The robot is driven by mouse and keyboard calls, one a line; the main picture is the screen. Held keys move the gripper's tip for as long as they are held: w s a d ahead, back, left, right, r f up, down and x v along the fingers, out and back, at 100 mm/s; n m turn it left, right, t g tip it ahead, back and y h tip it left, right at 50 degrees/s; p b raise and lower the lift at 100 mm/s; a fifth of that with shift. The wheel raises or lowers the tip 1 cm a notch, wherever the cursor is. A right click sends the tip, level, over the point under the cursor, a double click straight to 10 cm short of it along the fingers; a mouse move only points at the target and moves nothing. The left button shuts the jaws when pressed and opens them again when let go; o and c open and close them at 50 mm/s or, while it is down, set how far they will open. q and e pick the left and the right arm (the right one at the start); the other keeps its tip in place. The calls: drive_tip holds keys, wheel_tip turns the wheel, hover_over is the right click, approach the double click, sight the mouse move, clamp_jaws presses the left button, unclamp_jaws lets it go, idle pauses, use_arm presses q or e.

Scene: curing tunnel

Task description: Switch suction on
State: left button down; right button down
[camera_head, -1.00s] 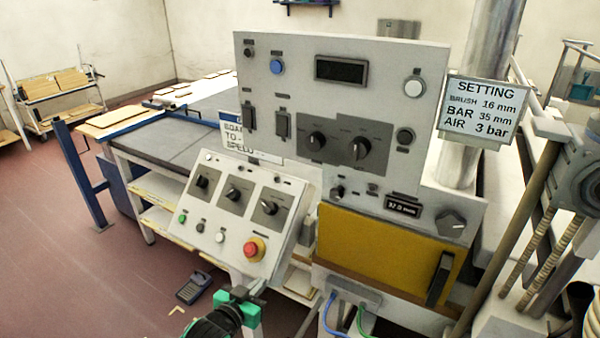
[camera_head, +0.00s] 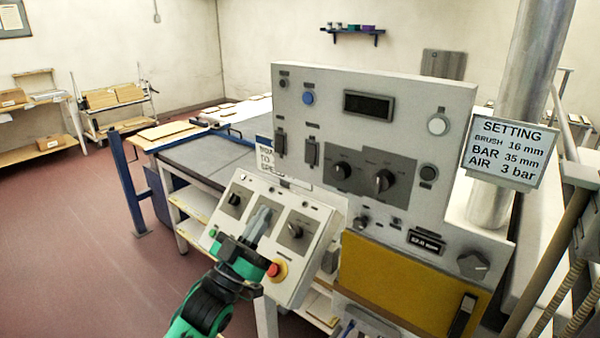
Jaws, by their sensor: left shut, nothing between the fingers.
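The sloped control box (camera_head: 313,268) stands in front of the tall grey panel (camera_head: 443,115). Its left knob (camera_head: 234,203) and right knob (camera_head: 296,230) show, each on a dark plate. My left gripper (camera_head: 264,214) is shut and empty, its fingertips over the middle knob's plate, hiding that knob. I cannot tell whether it touches. The red emergency button (camera_head: 277,270) is just right of the gripper, and a green button (camera_head: 213,233) is left of it. Labels are too small to read, so I cannot tell which control is suction. My right gripper is not in view.
The tall panel carries a dark display (camera_head: 368,104), a blue button (camera_head: 308,98) and two large knobs. A setting sign (camera_head: 507,150) is at right, before a metal pipe (camera_head: 530,70). A yellow cover (camera_head: 400,285) is below. Open red floor (camera_head: 80,230) is at left.

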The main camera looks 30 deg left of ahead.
sight(309, 156)
use_arm(q)
drive_tip(key=p+x, duration=0.2)
drive_tip(key=x, duration=0.2)
drive_tip(key=w+f+p+x, duration=0.1)
drive_tip(key=p+x, duration=0.2)
drive_tip(key=x, duration=0.1)
drive_tip(key=p+x, duration=0.2)
drive_tip(key=x, duration=0.2)
drive_tip(key=shift+w+d+f, duration=0.15)
drive_tip(key=shift+w+f, duration=0.05)
drive_tip(key=shift+w, duration=0.15)
drive_tip(key=shift+w+f, duration=0.15)
drive_tip(key=shift+w, duration=0.25)
